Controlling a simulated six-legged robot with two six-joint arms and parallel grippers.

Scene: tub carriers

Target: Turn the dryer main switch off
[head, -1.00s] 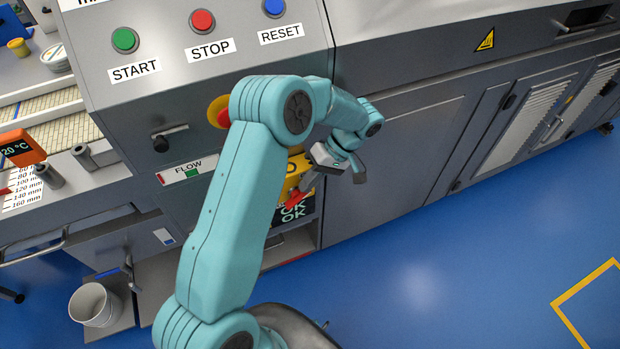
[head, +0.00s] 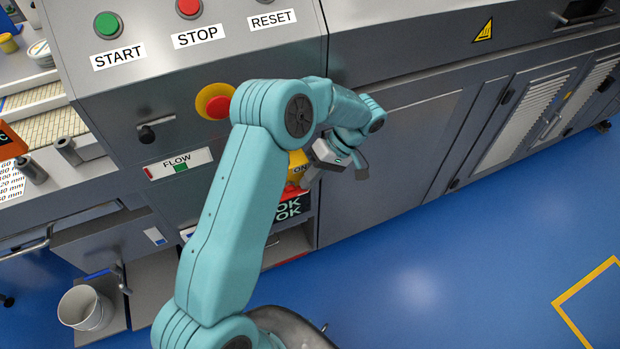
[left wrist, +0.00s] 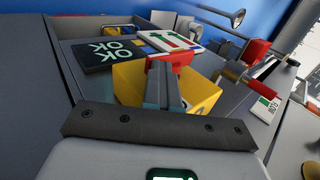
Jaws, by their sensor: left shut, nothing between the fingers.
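The dryer main switch is a yellow block (head: 297,160) marked ON with a red handle (head: 289,193), low on the machine front and partly hidden by my left arm. In the left wrist view, the yellow block (left wrist: 204,90) lies behind my fingers and the red handle (left wrist: 172,58) crosses at their tips. My left gripper (head: 306,184) is shut and empty, its tips at the red handle; it also shows in the left wrist view (left wrist: 163,78). I cannot tell whether they touch. My right gripper is not in view.
Close to the switch are an OK display (head: 289,208), a FLOW gauge (head: 180,163) and a red emergency button on a yellow collar (head: 214,102). START (head: 107,24) and STOP (head: 188,8) buttons sit above. A white bucket (head: 86,308) stands lower left. The blue floor (head: 430,270) is clear.

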